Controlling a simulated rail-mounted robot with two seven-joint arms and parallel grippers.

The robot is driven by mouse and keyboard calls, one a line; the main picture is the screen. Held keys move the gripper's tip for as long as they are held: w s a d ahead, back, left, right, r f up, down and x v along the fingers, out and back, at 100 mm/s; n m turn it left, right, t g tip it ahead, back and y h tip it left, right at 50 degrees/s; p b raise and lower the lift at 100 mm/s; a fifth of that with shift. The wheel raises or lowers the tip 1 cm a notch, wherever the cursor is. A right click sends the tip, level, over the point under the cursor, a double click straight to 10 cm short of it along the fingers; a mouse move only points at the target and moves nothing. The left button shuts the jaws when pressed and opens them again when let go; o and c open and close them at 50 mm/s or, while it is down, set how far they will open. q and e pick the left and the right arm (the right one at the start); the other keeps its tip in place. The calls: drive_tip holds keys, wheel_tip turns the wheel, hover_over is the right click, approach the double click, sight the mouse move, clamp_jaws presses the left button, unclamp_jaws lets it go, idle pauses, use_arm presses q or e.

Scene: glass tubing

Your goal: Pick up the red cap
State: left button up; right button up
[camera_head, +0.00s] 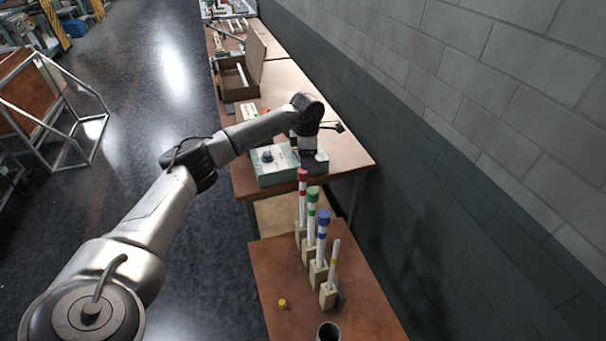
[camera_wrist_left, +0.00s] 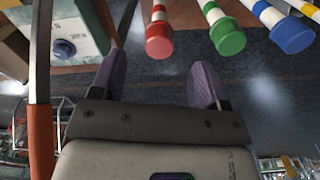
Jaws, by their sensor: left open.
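The red cap (camera_head: 302,174) sits on top of a white tube with red bands, upright in a wooden block on the near table. In the left wrist view the red cap (camera_wrist_left: 159,40) is ahead, beyond the fingertips and roughly between them, with clear space around it. My left gripper (camera_head: 307,158) is just above and behind the red cap in the head view. Its two purple fingers are apart and empty in the left wrist view (camera_wrist_left: 160,75). My right gripper is in neither view.
A green cap (camera_head: 313,194) and a blue cap (camera_head: 323,217) top banded tubes beside the red one. A tube without a cap (camera_head: 335,256) stands nearest. A yellow cap (camera_head: 282,304) lies on the near table, by a dark cup (camera_head: 328,332). A grey-green box (camera_head: 272,165) stands behind.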

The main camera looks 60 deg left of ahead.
sight(303, 174)
use_arm(q)
drive_tip(key=shift+s+a+f, duration=0.1)
drive_tip(key=shift+s+f, duration=0.05)
drive_tip(key=shift+f, duration=1.45)
drive_tip(key=shift+s+a+f, duration=0.1)
drive_tip(key=shift+s+f, duration=0.05)
drive_tip(key=shift+f, duration=1.4)
drive_tip(key=c, duration=1)
